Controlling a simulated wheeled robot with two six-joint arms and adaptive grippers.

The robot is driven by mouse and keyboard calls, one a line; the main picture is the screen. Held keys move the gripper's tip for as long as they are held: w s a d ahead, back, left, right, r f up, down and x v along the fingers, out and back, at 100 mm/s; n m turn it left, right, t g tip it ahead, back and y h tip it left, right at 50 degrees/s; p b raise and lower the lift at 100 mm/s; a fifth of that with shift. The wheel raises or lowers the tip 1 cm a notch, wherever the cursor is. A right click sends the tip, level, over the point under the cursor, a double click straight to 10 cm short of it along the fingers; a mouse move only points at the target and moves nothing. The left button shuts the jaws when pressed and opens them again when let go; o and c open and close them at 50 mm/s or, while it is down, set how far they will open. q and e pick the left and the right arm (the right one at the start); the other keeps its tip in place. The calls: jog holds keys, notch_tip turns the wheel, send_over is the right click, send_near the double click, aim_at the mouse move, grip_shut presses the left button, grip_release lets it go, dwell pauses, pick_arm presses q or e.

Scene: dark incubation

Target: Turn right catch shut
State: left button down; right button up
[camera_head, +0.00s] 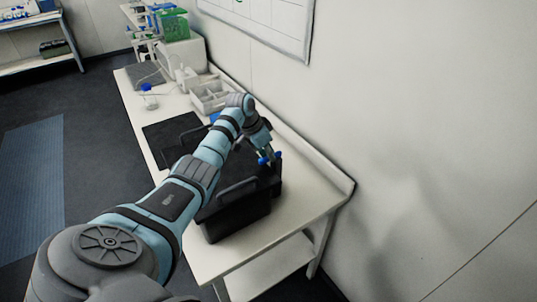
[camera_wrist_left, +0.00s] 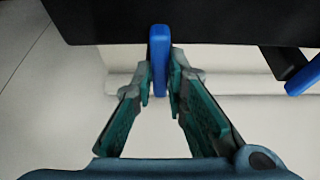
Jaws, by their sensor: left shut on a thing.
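A black box (camera_head: 238,220) with a raised handle (camera_head: 237,187) stands on the white bench. It shows as a dark band (camera_wrist_left: 225,22) at the top of the left wrist view. My left gripper (camera_head: 269,157) is at the box's wall side. In the left wrist view my left gripper (camera_wrist_left: 160,82) is shut on a blue catch (camera_wrist_left: 159,50), which points straight down the picture between the fingertips. A second blue catch (camera_wrist_left: 304,77) sits apart at the right edge, tilted, beside a dark bracket. My left forearm hides part of the box. My right gripper is not in view.
The white bench (camera_head: 270,232) runs along the wall, with a low raised edge at the back. Behind my arm are a black mat (camera_head: 165,138), a grey divided tray (camera_head: 210,95) and a white device (camera_head: 183,57). The bench's near end is clear.

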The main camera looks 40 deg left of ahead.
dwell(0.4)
pick_arm(q)
jog(key=c, duration=1.7)
grip_release()
jog(key=shift+w, duration=0.1)
jog(key=shift+o, duration=0.5)
jog(key=shift+w, duration=0.15)
jog(key=v, duration=1.2)
jog(key=shift+f, duration=0.1)
